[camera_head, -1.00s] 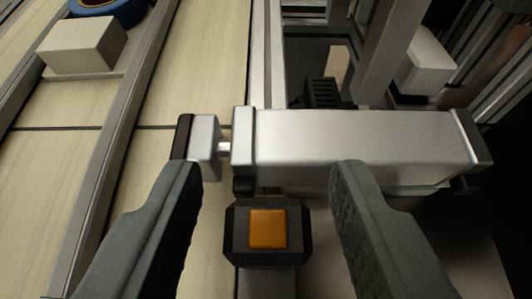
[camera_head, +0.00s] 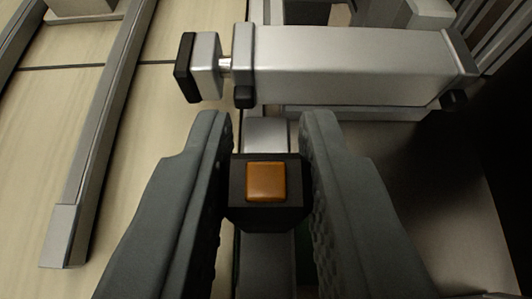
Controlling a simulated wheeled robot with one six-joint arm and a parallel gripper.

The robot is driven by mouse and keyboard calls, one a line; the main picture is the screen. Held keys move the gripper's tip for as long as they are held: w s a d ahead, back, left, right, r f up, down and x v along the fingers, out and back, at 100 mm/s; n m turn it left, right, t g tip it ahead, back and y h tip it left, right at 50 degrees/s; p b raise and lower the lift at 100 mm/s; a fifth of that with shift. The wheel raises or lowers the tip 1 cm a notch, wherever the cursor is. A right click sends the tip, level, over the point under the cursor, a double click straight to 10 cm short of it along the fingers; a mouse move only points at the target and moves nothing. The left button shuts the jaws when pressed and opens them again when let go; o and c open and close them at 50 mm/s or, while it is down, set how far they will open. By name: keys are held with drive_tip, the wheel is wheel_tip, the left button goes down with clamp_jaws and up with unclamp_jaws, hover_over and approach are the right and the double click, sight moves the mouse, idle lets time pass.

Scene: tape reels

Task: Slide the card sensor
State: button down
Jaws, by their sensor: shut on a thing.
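The card sensor (camera_head: 240,210) is a small dark block with an orange square on its face (camera_head: 266,182). It sits on a narrow grey metal rail (camera_head: 266,134) in the lower middle of the view. My gripper (camera_head: 268,140) has one finger on each side of the sensor and is shut on it. The fingers are grey with a ribbed inner side, and their tips reach a little past the block. The underside of the sensor is hidden.
A silver cylinder unit (camera_head: 345,65) with a dark-ended rod (camera_head: 186,68) lies across the view just beyond my fingertips. A pale wooden surface (camera_head: 150,110) with a long metal rail (camera_head: 100,130) is at the left. The right side is dark.

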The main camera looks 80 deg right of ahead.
drive_tip(key=shift+a, duration=0.9)
drive_tip(key=c, duration=1.2)
unclamp_jaws()
drive_tip(key=shift+c, duration=0.2)
drive_tip(key=v, duration=1.7)
drive_tip(key=shift+a, duration=0.2)
